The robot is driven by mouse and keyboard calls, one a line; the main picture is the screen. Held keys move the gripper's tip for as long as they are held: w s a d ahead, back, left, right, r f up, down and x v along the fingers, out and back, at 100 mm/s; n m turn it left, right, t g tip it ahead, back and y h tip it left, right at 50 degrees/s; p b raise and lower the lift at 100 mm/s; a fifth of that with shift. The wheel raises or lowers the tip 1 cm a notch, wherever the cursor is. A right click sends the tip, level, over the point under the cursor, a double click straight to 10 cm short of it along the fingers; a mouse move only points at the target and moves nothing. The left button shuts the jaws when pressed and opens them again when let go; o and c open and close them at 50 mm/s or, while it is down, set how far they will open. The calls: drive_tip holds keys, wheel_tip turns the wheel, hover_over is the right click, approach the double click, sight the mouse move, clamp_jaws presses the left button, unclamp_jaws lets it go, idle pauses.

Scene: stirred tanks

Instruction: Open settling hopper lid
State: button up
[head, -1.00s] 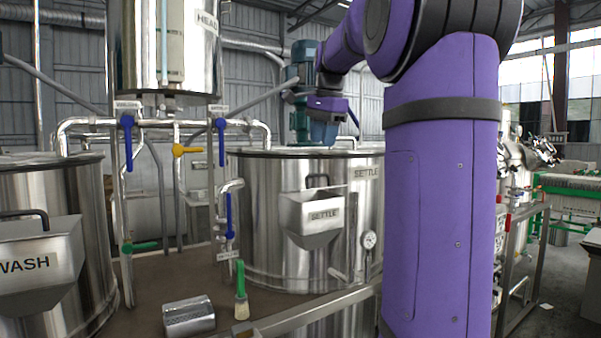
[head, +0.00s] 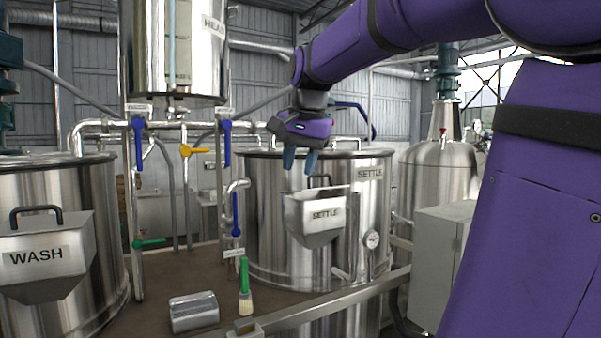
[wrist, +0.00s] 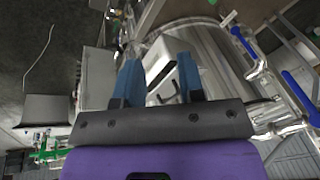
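The settling hopper (head: 316,222) is a steel box with a sloped bottom, labelled SETTLE, on the front of the settling tank (head: 265,210). Its lid (head: 318,191) lies on top with a dark bar handle (head: 319,180) standing up from it; the lid looks shut. My gripper (head: 299,165) points down just above and left of the handle, its two blue fingers apart with nothing between them. In the wrist view the fingers (wrist: 158,80) are spread, and the dark handle (wrist: 168,98) shows between and beyond them. I cannot see any contact.
The WASH hopper (head: 45,258) is at the left. Pipes with blue valve handles (head: 226,143) and a yellow one (head: 195,150) stand left of the settling tank.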

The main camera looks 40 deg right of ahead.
drive_tip(key=shift+s+a+f+n, duration=0.4)
drive_tip(key=shift+s+a+n, duration=0.1)
drive_tip(key=shift+a, duration=0.2)
drive_tip(key=shift+s+a+f+n, duration=0.4)
drive_tip(key=shift+s+a, duration=0.1)
drive_tip(key=shift+a, duration=0.15)
